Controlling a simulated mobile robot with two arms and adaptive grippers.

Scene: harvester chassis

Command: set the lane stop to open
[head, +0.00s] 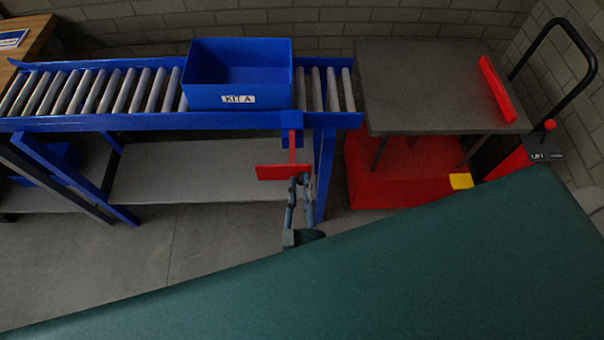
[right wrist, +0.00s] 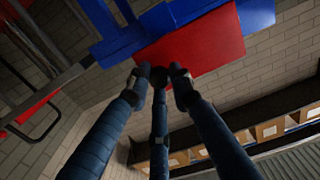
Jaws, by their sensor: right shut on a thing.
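The lane stop is a red lever with a flat red plate (head: 274,172) at its lower end. It hangs from a blue block (head: 292,122) on the front rail of the roller conveyor (head: 90,124). My right gripper (head: 300,180) is at the right part of the plate, with its fingers closed in on it. In the right wrist view the fingertips (right wrist: 160,76) meet at the edge of the red plate (right wrist: 195,45); the exact contact is partly hidden by the fingers. My left gripper is in neither view.
A blue bin labelled KIT A (head: 225,98) stands on the rollers behind the stop. A red lift cart (head: 385,170) with a grey top (head: 430,85) stands to the right of the conveyor. A wide green surface (head: 400,270) fills the foreground.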

